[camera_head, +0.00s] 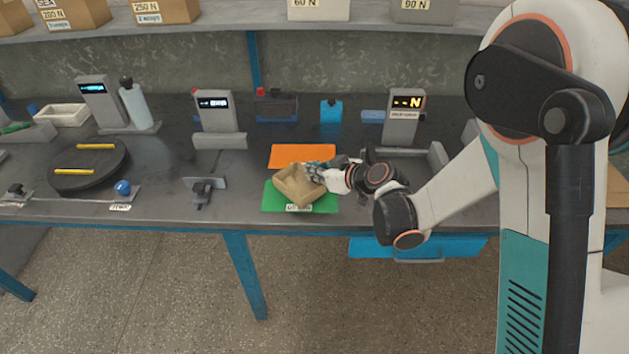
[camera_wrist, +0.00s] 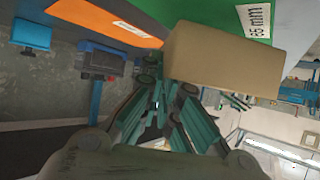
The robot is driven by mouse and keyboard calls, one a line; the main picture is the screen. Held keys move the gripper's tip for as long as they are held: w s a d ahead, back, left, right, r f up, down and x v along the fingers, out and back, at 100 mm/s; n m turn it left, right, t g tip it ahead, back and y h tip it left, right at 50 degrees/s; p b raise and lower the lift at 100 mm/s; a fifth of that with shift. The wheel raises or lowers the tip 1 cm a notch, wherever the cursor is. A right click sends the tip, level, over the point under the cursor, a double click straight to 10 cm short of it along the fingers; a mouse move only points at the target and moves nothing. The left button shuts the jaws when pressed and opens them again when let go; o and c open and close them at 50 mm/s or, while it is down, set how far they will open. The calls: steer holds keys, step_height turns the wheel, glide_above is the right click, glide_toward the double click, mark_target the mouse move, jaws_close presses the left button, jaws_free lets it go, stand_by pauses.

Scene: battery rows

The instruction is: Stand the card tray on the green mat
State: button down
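The card tray (camera_head: 296,187) is a small open box of brown cardboard. It is over the green mat (camera_head: 270,197), turned at an angle to the mat's edges. I cannot tell whether its base rests flat on the mat. My gripper (camera_head: 315,171) reaches in from the right, with its fingers at the tray's far right wall, and looks shut on that wall. In the wrist view the tray's side (camera_wrist: 240,62) is large and close, and the fingertips (camera_wrist: 168,88) meet its edge. The green mat (camera_wrist: 205,12) shows behind it. The fingers hide part of the tray wall.
An orange mat (camera_head: 300,155) lies just behind the green one. Grey display stands (camera_head: 216,113), a blue box (camera_head: 331,110) and a bottle (camera_head: 133,103) stand further back. A dark round turntable (camera_head: 88,167) is at the left. A shelf with boxes runs above.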

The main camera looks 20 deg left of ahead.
step_height(320, 180, down, 3)
steer(key=shift+r+b, duration=0.15)
steer(key=shift+b, duration=0.25)
steer(key=c, duration=1.8)
jaws_free()
steer(key=shift+s+d+r+p, duration=0.15)
steer(key=shift+d+r+p, duration=0.15)
steer(key=shift+d+r, duration=0.05)
steer(key=p+v, duration=0.3)
steer(key=v, duration=0.8)
steer(key=shift+d+f, duration=0.1)
